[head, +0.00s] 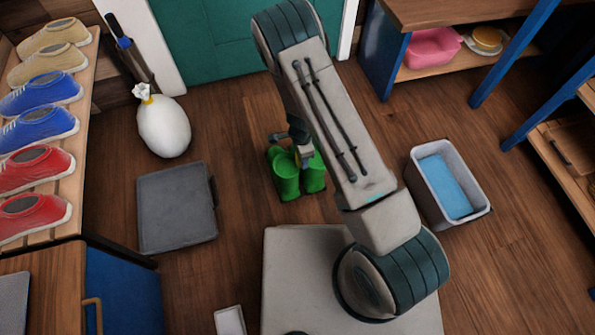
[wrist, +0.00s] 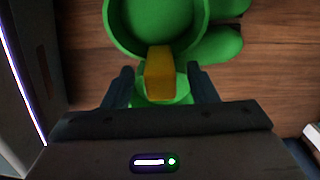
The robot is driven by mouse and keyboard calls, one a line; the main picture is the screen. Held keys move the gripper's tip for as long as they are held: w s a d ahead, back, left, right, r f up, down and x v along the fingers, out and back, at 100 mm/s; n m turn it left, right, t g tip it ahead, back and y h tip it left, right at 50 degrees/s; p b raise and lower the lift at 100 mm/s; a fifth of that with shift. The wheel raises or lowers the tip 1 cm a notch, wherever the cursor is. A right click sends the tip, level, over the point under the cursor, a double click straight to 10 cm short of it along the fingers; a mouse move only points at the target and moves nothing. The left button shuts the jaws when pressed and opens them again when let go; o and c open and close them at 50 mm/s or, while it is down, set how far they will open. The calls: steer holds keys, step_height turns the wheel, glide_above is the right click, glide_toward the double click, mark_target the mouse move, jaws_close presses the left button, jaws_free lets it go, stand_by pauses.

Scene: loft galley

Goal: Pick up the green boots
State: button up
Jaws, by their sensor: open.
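The green boots (head: 286,181) stand upright side by side on the wooden floor in the head view, partly hidden by my arm. In the wrist view the green boots (wrist: 195,20) fill the upper middle, with an open round top at the left. A yellow block-like part (wrist: 159,72) shows against the green, between my fingers. My gripper (wrist: 161,76) is open, one finger on each side of that yellow part, with gaps on both sides. In the head view my gripper (head: 304,156) is right over the boots, mostly hidden by my arm. Contact cannot be told.
A grey flat mat or tray (head: 176,207) lies left of the boots. A grey bin with a blue inside (head: 448,187) stands to the right. A white tied sack (head: 164,127) and a shoe rack (head: 80,150) are at the left. A green door (head: 215,40) is behind.

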jaws_close()
steer(key=shift+r, duration=0.1)
stand_by(1.2)
